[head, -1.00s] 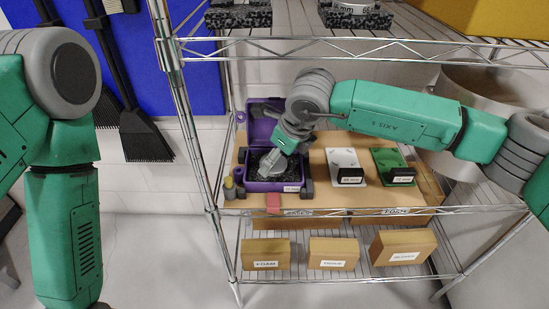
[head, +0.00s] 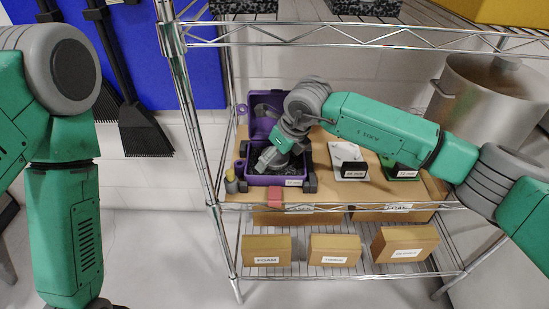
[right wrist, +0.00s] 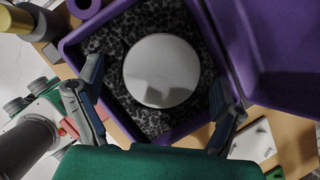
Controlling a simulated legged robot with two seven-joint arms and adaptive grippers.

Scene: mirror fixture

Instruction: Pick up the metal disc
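The metal disc (right wrist: 161,70) is round, flat and silvery. It lies on speckled dark foam (right wrist: 120,38) inside an open purple case (head: 302,163) on the shelf. My right gripper (head: 268,163) reaches down into the case in the head view and hides the disc there. In the right wrist view my right gripper (right wrist: 156,76) is open, with one finger on each side of the disc and visible gaps between fingers and disc. I cannot tell how high the fingertips are above the foam. My left arm shows at the left, but its gripper is out of frame.
The purple lid (right wrist: 275,50) stands open behind the case. A yellow-topped bottle (head: 231,182) and a red block (head: 275,195) are close by. A white plate (head: 347,155) and a green plate (head: 400,172) lie to the right. Wire shelving (head: 350,38) spans above; labelled boxes (head: 335,249) sit below.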

